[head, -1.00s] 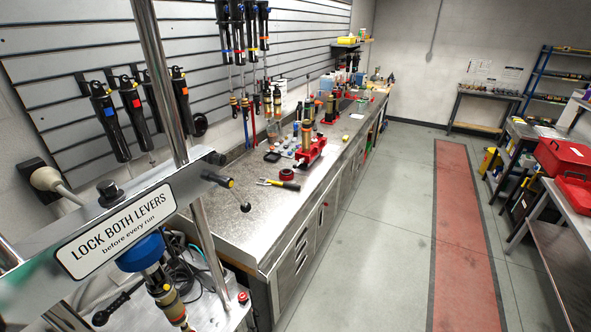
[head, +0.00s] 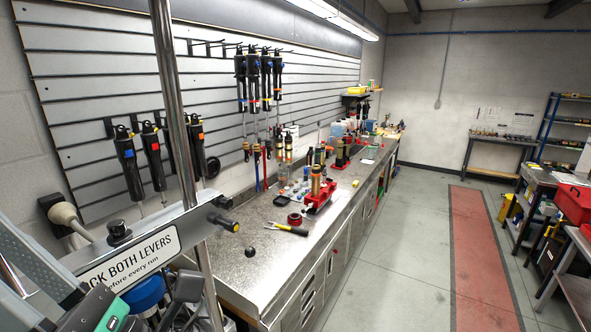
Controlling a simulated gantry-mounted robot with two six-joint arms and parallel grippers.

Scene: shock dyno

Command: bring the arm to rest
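The dyno's grey crossbeam (head: 190,228) with its "LOCK BOTH LEVERS" sign (head: 130,257) crosses the lower left, between upright steel posts (head: 176,110). A grey and black part of my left arm (head: 95,312) with a green strip shows at the bottom left, in front of the beam and covering the sign's lower left. Dark shapes beside it may be my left gripper (head: 182,292); its fingers cannot be made out clearly. My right gripper is not in view.
A steel workbench (head: 240,275) runs back along the wall, with a fork-like tool (head: 287,229), a red ring (head: 295,219) and a red-based shock (head: 318,193) on it. Shocks (head: 128,165) hang on the slatwall.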

